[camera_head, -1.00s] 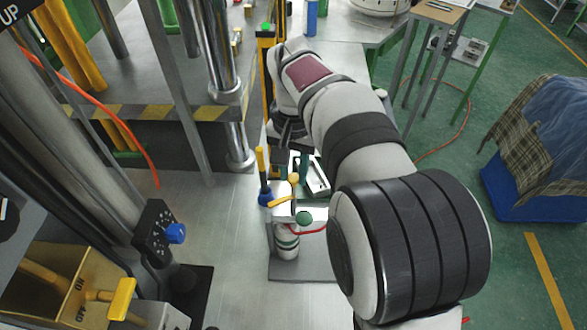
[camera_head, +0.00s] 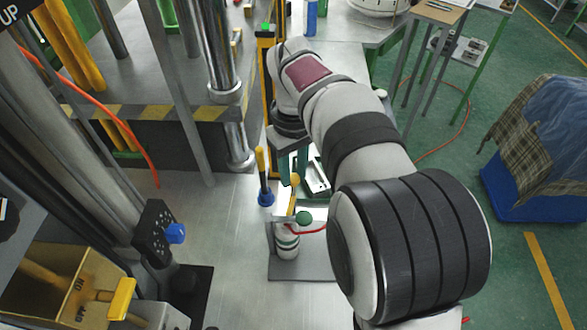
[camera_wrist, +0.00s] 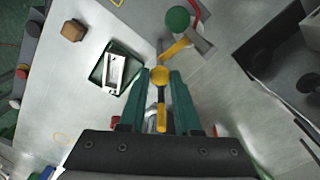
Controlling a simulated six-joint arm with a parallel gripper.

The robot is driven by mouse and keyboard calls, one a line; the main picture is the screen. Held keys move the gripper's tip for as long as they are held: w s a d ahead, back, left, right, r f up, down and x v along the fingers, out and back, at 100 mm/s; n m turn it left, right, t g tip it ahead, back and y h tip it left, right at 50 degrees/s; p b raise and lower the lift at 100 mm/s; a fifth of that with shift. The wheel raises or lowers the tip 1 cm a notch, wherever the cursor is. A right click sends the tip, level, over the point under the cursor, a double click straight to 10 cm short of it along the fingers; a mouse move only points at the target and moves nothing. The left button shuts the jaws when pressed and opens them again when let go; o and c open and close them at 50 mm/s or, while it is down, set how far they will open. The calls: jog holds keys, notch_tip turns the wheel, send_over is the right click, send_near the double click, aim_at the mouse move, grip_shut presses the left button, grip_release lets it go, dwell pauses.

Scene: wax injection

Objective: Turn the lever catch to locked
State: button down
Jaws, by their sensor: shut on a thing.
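My gripper (camera_wrist: 160,78) is shut on the yellow ball knob (camera_wrist: 159,76) between its green fingertips. In the head view my gripper (camera_head: 294,178) and the yellow knob (camera_head: 295,180) are partly hidden by my arm. A yellow lever arm (camera_wrist: 176,46) shows just beyond the fingertips and also in the head view (camera_head: 292,205). It sits beside a green ball knob (camera_wrist: 178,19), which also shows in the head view (camera_head: 304,217). Below them is a white cylinder with green bands (camera_head: 287,243) on a grey plate (camera_head: 312,266). Any lock marking is not readable.
A yellow-handled tool with a blue base (camera_head: 265,197) stands close on the left of my gripper. A dark green tray with a white metal part (camera_wrist: 116,72) and a brown block (camera_wrist: 74,30) lie nearby. A red hose (camera_head: 315,229) runs right. Open metal surface lies left of the plate.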

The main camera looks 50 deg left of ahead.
jog(key=shift+n, duration=1)
jog(key=c, duration=0.6)
grip_release()
notch_tip(320, 180, up, 16)
jog(key=shift+f, duration=0.1)
